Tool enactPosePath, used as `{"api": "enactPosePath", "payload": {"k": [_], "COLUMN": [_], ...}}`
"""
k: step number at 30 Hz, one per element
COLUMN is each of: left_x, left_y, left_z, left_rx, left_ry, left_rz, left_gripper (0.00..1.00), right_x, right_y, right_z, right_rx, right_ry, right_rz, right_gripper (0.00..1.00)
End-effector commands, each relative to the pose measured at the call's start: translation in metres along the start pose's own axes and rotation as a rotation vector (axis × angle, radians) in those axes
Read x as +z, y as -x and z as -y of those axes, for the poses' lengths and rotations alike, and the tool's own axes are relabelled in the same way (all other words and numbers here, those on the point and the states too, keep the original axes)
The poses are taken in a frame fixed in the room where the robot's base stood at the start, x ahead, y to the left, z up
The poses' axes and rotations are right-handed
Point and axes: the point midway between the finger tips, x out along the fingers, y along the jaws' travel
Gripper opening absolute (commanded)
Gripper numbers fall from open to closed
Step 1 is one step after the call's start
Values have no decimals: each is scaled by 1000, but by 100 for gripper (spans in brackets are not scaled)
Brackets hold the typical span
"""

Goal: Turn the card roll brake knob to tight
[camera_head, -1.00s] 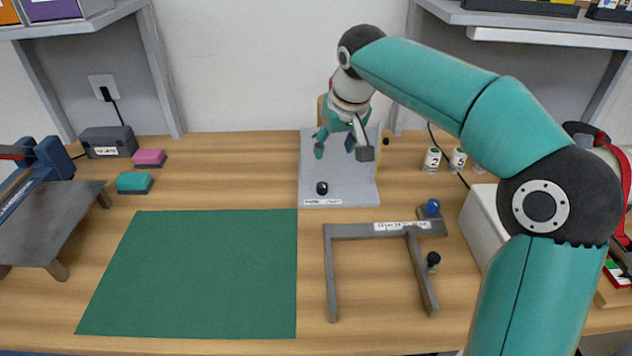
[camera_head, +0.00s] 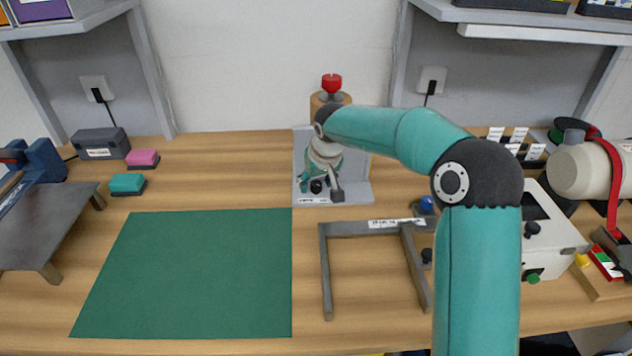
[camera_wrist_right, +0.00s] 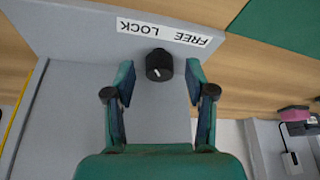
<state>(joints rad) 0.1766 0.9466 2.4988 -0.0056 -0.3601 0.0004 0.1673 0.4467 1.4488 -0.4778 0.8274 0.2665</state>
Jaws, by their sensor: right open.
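A small black knob (camera_wrist_right: 158,64) with a short white mark sits on the grey stand (camera_wrist_right: 80,110) beside a white label (camera_wrist_right: 165,32) reading FREE and LOCK, upside down in the right wrist view. In the head view the knob (camera_head: 316,187) shows low on the grey stand (camera_head: 357,190). A brown roll (camera_head: 318,104) with a red knob (camera_head: 331,84) on top stands there, partly behind my arm. My right gripper (camera_head: 319,192) is open; in the wrist view its fingers (camera_wrist_right: 160,80) are spread on either side of the black knob, apart from it. My left gripper is out of view.
A dark grey frame (camera_head: 325,270) lies in front of the stand, with a blue knob (camera_head: 426,203) at its right. A green mat (camera_head: 190,275) lies flat at left. A white box (camera_head: 545,240) stands right of my arm.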

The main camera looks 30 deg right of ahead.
Motion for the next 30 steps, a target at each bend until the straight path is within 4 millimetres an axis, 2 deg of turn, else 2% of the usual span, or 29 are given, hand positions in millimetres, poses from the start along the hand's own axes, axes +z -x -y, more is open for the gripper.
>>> {"api": "enactPosePath", "payload": {"k": [8,18,30], "left_x": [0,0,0], "left_y": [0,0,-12], "left_z": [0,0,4], "left_rx": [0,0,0], "left_ry": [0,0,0], "left_rz": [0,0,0], "left_gripper": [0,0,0], "right_x": [0,0,1], "right_y": [-1,-1,-2], "right_z": [0,0,1], "right_rx": [0,0,48], "right_ry": [-1,-1,-119], "right_rz": [0,0,-1], "right_gripper": [55,0,0]}}
